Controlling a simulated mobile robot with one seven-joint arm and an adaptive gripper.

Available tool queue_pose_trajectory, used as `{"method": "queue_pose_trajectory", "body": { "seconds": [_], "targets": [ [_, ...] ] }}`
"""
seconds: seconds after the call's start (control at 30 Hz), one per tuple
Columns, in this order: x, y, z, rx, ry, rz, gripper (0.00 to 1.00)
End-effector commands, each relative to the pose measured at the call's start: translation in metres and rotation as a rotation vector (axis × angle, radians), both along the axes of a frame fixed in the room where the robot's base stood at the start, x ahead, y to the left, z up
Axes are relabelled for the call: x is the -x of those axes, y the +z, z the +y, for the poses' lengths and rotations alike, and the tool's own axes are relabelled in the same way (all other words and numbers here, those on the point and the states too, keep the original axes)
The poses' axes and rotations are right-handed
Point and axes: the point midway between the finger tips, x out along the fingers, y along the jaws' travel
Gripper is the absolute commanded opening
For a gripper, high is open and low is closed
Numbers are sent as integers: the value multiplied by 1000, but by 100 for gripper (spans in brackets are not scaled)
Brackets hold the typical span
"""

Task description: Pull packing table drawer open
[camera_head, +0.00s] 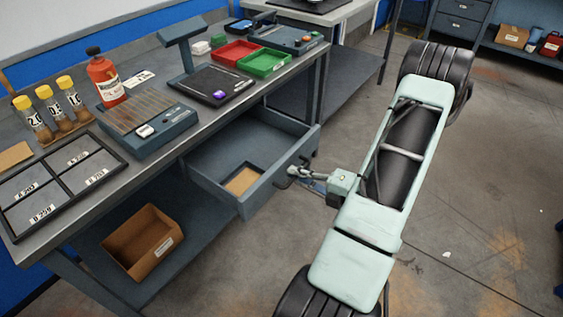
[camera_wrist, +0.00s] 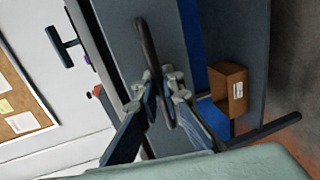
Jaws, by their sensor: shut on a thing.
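The packing table (camera_head: 215,90) stands at the left in the head view. Its grey-blue drawer (camera_head: 215,188) is pulled well out, and its inside shows with a small tan patch on the floor of it. My gripper (camera_head: 292,177) is at the drawer front, at the dark bar handle. In the wrist view the handle (camera_wrist: 147,45) runs down between the fingers of my gripper (camera_wrist: 160,90), which is shut on it. The drawer front (camera_wrist: 185,40) lies behind the fingers.
A brown bin (camera_head: 143,243) sits on the lower shelf and also shows in the wrist view (camera_wrist: 229,90). The tabletop holds a red bottle (camera_head: 105,80), red and green trays (camera_head: 264,62) and a divided tray (camera_head: 62,185). The floor (camera_head: 470,200) right of my arm is mostly clear.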

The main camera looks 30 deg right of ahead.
Motion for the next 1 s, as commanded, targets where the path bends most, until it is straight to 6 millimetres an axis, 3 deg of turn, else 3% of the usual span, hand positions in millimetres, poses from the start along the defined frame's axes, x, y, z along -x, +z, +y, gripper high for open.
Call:
{"method": "queue_pose_trajectory", "body": {
  "seconds": [0.23, 0.67, 0.7, 0.73, 1.0],
  "targets": [
    [19, 1, -7, 0, -1, -2, 0],
    [21, 1, -8, 1, 0, -3, 0],
    [21, 1, -8, 1, 0, -3, 12],
    [21, 1, -8, 1, 0, -3, 15],
    [22, 0, -8, 1, 0, -1, 15]
  ]
}}
